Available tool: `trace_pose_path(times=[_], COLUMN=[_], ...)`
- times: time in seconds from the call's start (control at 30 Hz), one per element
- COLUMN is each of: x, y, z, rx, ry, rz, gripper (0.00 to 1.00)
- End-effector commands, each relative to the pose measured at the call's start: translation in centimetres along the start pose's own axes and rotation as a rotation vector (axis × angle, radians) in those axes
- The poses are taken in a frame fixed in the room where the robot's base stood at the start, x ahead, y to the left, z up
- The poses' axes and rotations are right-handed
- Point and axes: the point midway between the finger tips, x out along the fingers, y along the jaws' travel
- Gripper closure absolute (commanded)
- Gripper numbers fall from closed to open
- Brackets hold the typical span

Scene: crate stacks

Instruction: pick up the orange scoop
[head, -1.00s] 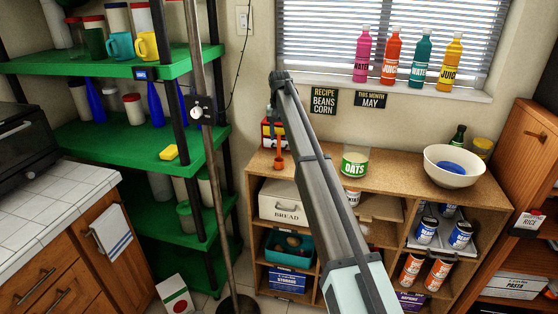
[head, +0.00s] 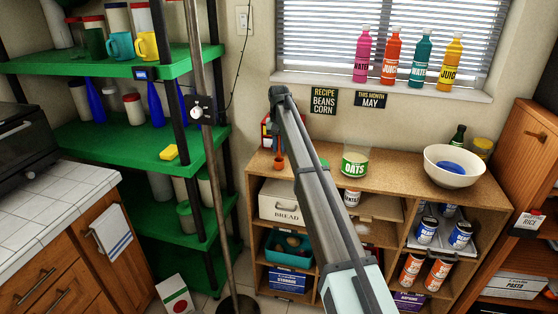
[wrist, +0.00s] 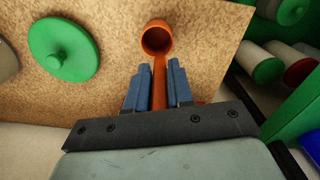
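The orange scoop (wrist: 157,40) shows in the wrist view with its round bowl beyond my fingertips and its handle running back between my fingers. My gripper (wrist: 160,82) straddles the handle, with one blue-grey finger on each side. The fingers look apart, with thin gaps beside the handle. In the head view the scoop (head: 279,162) is at the left end of the wooden shelf unit's top (head: 405,173), below my gripper (head: 275,138). The fingers are small and partly hidden there.
A green round lid (wrist: 64,50) lies near the scoop in the wrist view. An oats can (head: 355,163) and a white bowl (head: 454,166) stand farther right. A red and yellow box (head: 267,133) is behind the scoop. The green rack (head: 130,140) stands to the left.

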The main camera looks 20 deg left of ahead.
Motion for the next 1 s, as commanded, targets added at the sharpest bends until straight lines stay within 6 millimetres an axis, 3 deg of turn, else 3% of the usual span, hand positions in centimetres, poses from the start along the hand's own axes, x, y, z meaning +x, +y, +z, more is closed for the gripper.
trace_pose_path(times=[0.2, 0.77, 1.0], x=[0.0, -0.1, -1.9], y=[0.0, 0.0, 0.0], z=[0.0, 0.0, -0.1], rx=[0.0, 0.0, 0.0], ry=[0.0, 0.0, 0.0], rz=[0.0, 0.0, 0.0], gripper=[1.0, 1.0, 1.0])
